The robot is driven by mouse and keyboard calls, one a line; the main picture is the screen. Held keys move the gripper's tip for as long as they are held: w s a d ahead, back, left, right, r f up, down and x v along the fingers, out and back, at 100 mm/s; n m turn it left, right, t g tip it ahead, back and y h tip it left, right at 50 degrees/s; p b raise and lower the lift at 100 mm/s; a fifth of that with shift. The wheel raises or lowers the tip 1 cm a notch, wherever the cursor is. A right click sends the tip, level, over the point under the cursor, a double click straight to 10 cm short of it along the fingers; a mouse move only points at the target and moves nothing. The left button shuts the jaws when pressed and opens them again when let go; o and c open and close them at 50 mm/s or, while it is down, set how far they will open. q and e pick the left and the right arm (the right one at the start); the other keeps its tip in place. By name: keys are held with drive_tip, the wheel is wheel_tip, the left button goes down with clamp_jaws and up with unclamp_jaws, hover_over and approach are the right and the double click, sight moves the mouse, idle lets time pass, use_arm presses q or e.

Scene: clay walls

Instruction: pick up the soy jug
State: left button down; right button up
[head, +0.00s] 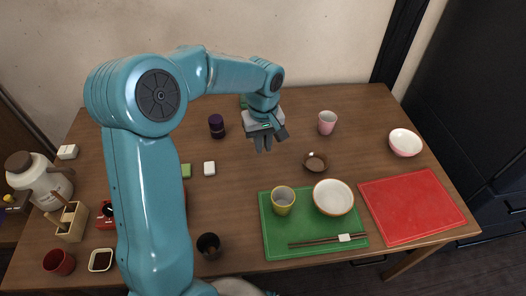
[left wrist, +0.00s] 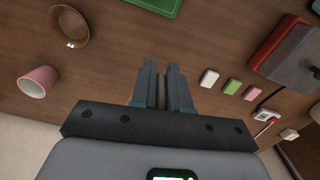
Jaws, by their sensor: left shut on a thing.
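My left gripper (head: 264,142) is in the back middle of the table in the head view, fingers pointing down. In the left wrist view my left gripper (left wrist: 161,70) has its fingers close together, shut on a narrow dark olive thing (left wrist: 162,95). Only a strip of that thing shows between the fingers, and I cannot tell whether it is part of the soy jug. No other thing in view is clearly the soy jug. A small brown round vessel (head: 315,161) stands to the right of the gripper; it also shows in the left wrist view (left wrist: 67,25). My right gripper is not in view.
A purple jar (head: 216,126) is left of the gripper, a pink cup (head: 327,122) right. A green mat (head: 275,239) holds a yellow cup (head: 283,201), white bowl (head: 333,196) and chopsticks. A red mat (head: 412,205) and large white jug (head: 47,190) stand at opposite sides.

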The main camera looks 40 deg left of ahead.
use_arm(q)
drive_tip(key=shift+r, duration=2.45)
idle(1.2)
